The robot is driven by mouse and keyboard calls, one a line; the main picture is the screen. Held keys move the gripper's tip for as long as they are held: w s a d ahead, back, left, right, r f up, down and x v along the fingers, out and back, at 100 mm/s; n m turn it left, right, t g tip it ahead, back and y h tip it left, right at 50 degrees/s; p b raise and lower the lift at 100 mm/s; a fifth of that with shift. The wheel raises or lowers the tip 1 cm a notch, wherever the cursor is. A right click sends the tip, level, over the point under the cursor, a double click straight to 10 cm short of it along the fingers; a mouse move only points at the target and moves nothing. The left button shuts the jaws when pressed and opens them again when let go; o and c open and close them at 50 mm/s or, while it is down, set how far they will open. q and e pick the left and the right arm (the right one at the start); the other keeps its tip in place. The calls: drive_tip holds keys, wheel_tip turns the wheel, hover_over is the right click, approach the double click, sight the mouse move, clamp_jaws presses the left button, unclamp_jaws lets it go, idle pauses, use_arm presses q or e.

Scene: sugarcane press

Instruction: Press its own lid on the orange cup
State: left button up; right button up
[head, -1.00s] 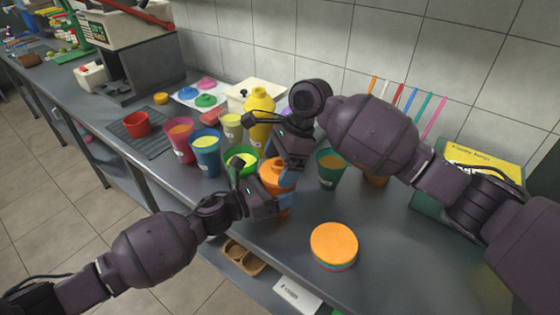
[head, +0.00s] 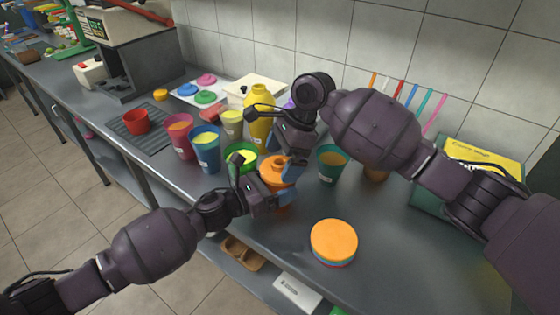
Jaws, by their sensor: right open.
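The orange cup (head: 284,184) stands on the counter among the other cups, partly hidden by both grippers. Its top (head: 275,165) is orange and looks covered by an orange lid, but I cannot tell whether the lid is fully seated. My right gripper (head: 291,170) is open, pointing down at the top right of the orange cup. My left gripper (head: 280,201) is low against the cup's near left side. Its fingers are partly hidden, so its grip on the cup is unclear.
A stack of round discs, orange on top (head: 333,238), lies in front. A green cup (head: 242,155), a teal cup (head: 331,163) and a yellow bottle (head: 259,118) stand close around. Coloured lids (head: 205,97) lie on a white board.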

drive_tip(key=v, duration=1)
drive_tip(key=shift+d+r, duration=0.15)
drive_tip(key=shift+r, duration=0.15)
use_arm(q)
drive_tip(key=o, duration=1.2)
drive_tip(key=v, duration=1)
drive_tip(key=shift+s+a, duration=0.25)
drive_tip(key=shift+a, duration=0.05)
use_arm(e)
drive_tip(key=shift+r, duration=0.2)
use_arm(q)
drive_tip(key=shift+a, duration=0.15)
